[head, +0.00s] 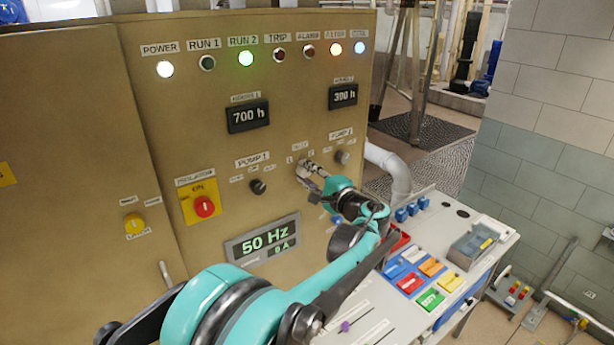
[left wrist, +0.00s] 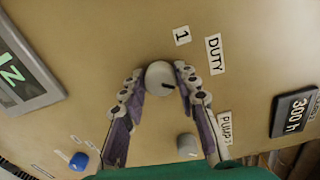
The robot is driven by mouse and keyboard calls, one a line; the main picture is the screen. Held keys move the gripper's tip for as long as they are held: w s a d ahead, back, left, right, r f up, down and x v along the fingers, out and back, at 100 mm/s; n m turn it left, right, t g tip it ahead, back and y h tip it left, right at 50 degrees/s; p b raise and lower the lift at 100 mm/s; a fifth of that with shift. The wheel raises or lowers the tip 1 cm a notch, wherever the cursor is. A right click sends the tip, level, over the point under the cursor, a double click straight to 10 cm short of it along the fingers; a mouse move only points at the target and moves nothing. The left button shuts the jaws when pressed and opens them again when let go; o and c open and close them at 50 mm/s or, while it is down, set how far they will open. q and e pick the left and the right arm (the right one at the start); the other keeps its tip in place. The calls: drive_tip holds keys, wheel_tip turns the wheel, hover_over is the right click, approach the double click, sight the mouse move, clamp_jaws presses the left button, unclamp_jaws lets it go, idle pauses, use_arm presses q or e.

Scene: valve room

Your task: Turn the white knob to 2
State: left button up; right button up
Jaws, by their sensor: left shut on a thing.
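The white knob (left wrist: 160,77) shows in the left wrist view on the tan panel, near a "DUTY" label (left wrist: 214,54) and a "1" label (left wrist: 182,35). A short dark mark on its face points right and slightly down in that picture, not at the 1. I see no 2 label by it. My left gripper (left wrist: 160,84) is shut on the knob, one finger on each side. In the head view the left gripper (head: 309,170) is at the panel and mostly hides the knob. My right gripper is not in view.
A grey knob (head: 342,157) sits just right of the gripper. A black knob (head: 258,187) and a red isolator switch (head: 204,207) are to the left.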

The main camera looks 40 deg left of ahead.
use_arm(q)
drive_tip(key=shift+m, duration=1)
drive_tip(key=o, duration=1.2)
drive_tip(key=shift+c, duration=0.2)
drive_tip(key=v, duration=1.2)
